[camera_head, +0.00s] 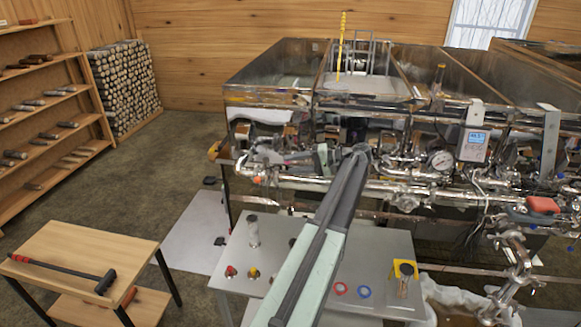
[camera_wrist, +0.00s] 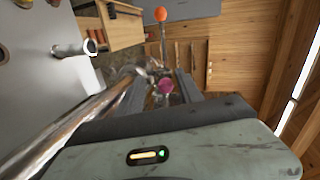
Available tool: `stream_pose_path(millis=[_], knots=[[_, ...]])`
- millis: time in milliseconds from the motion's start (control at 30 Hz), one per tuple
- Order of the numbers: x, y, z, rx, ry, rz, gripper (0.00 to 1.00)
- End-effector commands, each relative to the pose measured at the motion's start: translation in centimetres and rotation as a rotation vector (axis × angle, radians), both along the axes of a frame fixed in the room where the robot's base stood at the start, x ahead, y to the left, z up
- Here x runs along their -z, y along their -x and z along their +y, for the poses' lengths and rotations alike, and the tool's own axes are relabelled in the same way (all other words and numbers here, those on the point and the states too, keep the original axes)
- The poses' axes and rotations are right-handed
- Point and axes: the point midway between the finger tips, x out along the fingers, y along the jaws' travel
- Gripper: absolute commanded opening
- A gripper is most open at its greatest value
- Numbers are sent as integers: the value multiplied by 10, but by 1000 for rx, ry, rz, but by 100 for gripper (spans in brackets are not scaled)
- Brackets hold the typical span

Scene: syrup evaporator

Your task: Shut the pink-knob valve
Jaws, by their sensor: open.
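The pink knob (camera_wrist: 166,87) of the valve shows in the wrist view, small and round, on steel piping. It lies between the two dark fingers of my gripper (camera_wrist: 161,80), which is open. I cannot tell whether either finger touches the knob. In the head view my gripper (camera_head: 292,157) points left along the front piping of the evaporator (camera_head: 270,75). The pink knob cannot be made out there, and the valve body is mostly hidden.
An orange knob (camera_wrist: 161,14) stands beyond the pink one. A steel pipe (camera_wrist: 85,118) runs close along the left of my gripper in the wrist view. A grey table (camera_head: 385,245) with small parts and a wooden table (camera_head: 75,250) with a hammer (camera_head: 70,272) stand in front.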

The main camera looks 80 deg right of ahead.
Motion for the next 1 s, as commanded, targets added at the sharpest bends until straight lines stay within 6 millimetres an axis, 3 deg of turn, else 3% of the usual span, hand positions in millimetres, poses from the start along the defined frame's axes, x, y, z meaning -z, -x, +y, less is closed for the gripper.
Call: stream_pose_path(millis=[400, 533, 833, 933, 1000], knots=[[-20, 69, 3, 1, 0, -1, 43], [-20, 77, 5, 0, 1, -2, 43], [-19, 68, 7, -7, -5, 3, 43], [-15, 41, 14, -24, -24, 25, 43], [-11, 6, 23, -47, -49, 53, 43]])
